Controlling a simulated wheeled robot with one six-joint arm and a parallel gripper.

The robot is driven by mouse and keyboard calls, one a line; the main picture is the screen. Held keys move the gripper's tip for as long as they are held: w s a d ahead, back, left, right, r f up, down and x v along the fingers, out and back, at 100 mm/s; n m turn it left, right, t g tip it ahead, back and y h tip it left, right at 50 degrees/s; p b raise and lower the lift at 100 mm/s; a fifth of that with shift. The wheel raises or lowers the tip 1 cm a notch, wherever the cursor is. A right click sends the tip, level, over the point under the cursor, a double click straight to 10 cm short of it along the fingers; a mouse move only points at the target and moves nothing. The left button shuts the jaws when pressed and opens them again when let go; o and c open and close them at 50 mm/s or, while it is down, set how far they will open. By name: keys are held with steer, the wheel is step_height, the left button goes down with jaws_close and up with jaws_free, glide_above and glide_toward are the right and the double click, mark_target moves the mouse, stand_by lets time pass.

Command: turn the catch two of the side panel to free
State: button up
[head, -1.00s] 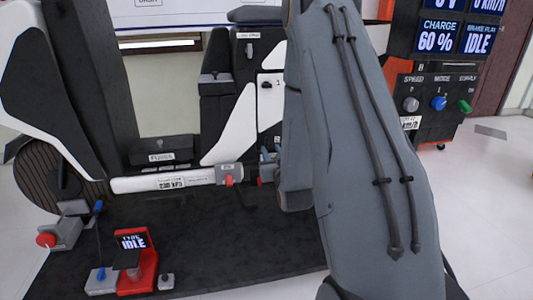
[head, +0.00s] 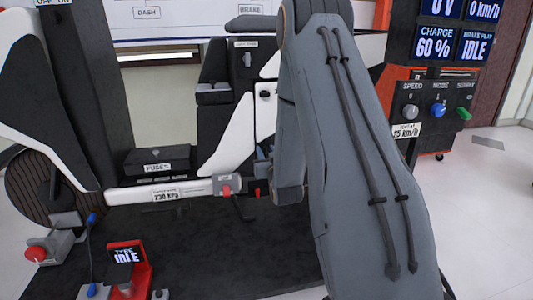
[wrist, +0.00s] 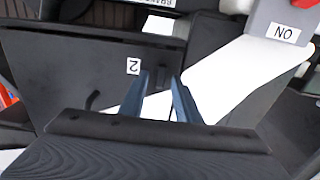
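In the wrist view, the two blue-grey fingers of my gripper (wrist: 160,88) point at a dark grey panel (wrist: 75,70). They stand apart, with a small dark block, seemingly catch two (wrist: 157,76), between their tips. I cannot tell whether they touch it. A white label "2" (wrist: 133,66) is just left of the tips. A white strip runs behind the fingers to the upper right. A white and black panel (head: 232,135) shows left of the arm.
A grey switch box marked "ON" (wrist: 284,32) stands close at the upper right of the wrist view. In the head view, a fuse box (head: 157,160), a white cylinder (head: 150,194) and a red "IDLE" stand (head: 127,256) are on the left. Open floor lies right.

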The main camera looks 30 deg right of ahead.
jaws_close()
steer(key=shift+m, duration=0.3)
steer(key=m+p, duration=0.3)
steer(key=shift+s+d, duration=0.1)
steer(key=m+p, duration=0.2)
steer(key=m, duration=0.2)
steer(key=m+p, duration=0.3)
steer(key=m, duration=0.2)
steer(key=m+p, duration=0.2)
steer(key=m, duration=0.3)
steer(key=shift+d+f, duration=0.25)
steer(key=shift+f, duration=0.15)
steer(key=shift+m, duration=0.3)
